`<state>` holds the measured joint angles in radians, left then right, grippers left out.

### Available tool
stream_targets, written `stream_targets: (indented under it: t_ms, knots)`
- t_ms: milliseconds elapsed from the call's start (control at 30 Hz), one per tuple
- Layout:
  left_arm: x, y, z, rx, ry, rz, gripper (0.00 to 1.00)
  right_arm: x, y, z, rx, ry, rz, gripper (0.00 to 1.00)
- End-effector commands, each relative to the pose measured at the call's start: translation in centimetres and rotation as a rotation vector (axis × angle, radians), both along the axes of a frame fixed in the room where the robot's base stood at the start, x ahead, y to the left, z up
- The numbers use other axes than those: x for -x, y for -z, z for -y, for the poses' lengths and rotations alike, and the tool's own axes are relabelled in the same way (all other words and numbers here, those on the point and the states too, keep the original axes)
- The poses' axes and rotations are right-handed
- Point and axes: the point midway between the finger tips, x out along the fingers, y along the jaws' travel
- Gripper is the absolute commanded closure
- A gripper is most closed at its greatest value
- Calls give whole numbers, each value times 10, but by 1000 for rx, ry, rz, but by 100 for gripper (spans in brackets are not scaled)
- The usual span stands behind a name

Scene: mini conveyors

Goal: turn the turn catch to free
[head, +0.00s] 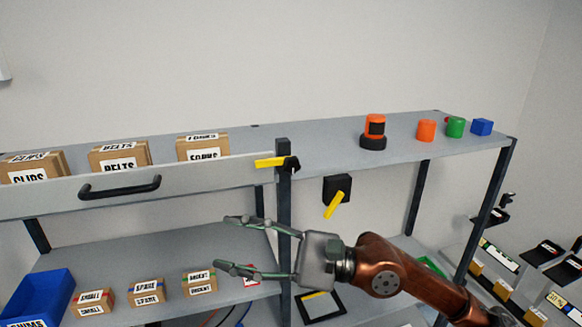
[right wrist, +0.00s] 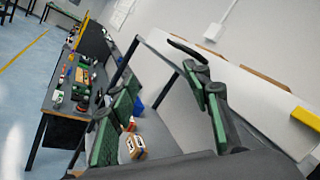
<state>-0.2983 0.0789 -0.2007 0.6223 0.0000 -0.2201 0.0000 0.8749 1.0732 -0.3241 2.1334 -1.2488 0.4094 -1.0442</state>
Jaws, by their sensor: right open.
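The turn catch (head: 271,162) is a yellow bar on a black pivot at the dark shelf post. It lies nearly level, with its free end to the left over the right end of the grey front panel (head: 212,176). In the right wrist view a yellow bar (right wrist: 305,118), seemingly the same catch, shows at the right edge. My right gripper (head: 230,244) is open and empty, fingers pointing left. In the head view it appears below the catch and panel, apart from both. My left gripper is not in view.
The panel has a black handle (head: 119,187); labelled boxes (head: 119,158) stand behind it. A second yellow lever (head: 334,205) slants on a black mount (head: 337,187) right of the post. Small boxes (head: 146,291) and a blue bin (head: 38,298) stand on the lower shelf.

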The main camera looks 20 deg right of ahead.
Motion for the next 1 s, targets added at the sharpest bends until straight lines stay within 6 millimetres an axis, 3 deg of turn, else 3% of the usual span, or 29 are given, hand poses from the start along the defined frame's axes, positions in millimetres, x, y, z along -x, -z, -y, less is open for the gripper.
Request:
stream_targets:
  t_ms: [67, 133, 300, 400, 533, 667, 1000]
  knots:
    - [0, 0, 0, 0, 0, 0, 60, -10, 0, 3, 264, 95, 214, 55]
    - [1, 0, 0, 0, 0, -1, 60, -25, -2, 18, 482, 192, 373, 55]
    - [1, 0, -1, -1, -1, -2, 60, -61, -34, 86, 906, 444, 628, 55]
    - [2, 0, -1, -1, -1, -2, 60, -70, -58, 126, 1067, 563, 692, 55]
    - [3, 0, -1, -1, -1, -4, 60, -73, -78, 158, 1180, 656, 725, 55]
    - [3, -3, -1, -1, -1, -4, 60, -80, -82, 165, 1213, 680, 729, 55]
    - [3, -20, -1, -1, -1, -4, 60, -126, -71, 146, 1210, 676, 728, 55]
